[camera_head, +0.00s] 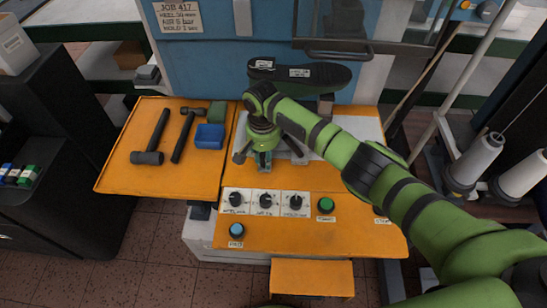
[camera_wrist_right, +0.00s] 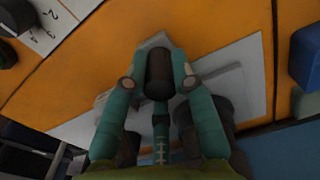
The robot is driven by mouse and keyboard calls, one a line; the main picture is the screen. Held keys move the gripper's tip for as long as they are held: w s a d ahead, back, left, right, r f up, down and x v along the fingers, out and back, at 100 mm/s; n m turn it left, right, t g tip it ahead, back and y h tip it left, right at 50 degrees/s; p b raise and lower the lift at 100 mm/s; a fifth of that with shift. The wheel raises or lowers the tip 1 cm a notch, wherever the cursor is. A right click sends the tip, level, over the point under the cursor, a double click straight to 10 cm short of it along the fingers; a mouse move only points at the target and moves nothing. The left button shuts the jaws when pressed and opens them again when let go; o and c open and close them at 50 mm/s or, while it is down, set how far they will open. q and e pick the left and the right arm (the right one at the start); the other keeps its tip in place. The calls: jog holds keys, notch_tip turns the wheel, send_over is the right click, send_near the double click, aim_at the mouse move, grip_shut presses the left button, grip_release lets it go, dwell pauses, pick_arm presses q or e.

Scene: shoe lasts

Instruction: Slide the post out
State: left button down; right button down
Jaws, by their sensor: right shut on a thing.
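My right gripper (camera_head: 262,158) reaches down over the middle of the orange bench, and its arm comes in from the right. In the right wrist view its two teal fingers (camera_wrist_right: 159,76) are shut on a dark brown, rounded piece (camera_wrist_right: 158,70), which looks like the end of the post. A narrow bar with pale scale marks (camera_wrist_right: 161,143) lies in line with it, nearer the palm. I cannot tell whether bar and brown piece are one part. In the head view the gripper and wrist hide most of the post. My left gripper is not in view.
A black shoe form (camera_head: 318,75) stands behind my right wrist. Two hammers (camera_head: 183,135) and a blue block (camera_head: 210,137) lie on the left orange tray (camera_head: 125,178). Knobs (camera_head: 265,198) and a green button (camera_head: 326,205) line the front panel. White thread cones (camera_head: 478,158) stand at right.

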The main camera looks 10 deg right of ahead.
jog(key=shift+a, duration=0.25)
jog(key=c, duration=1.2)
grip_release()
jog(key=shift+o, duration=0.9)
jog(key=shift+a, duration=0.1)
jog(key=shift+r, duration=0.15)
notch_tip(320, 180, up, 12)
jog(key=shift+f, duration=0.2)
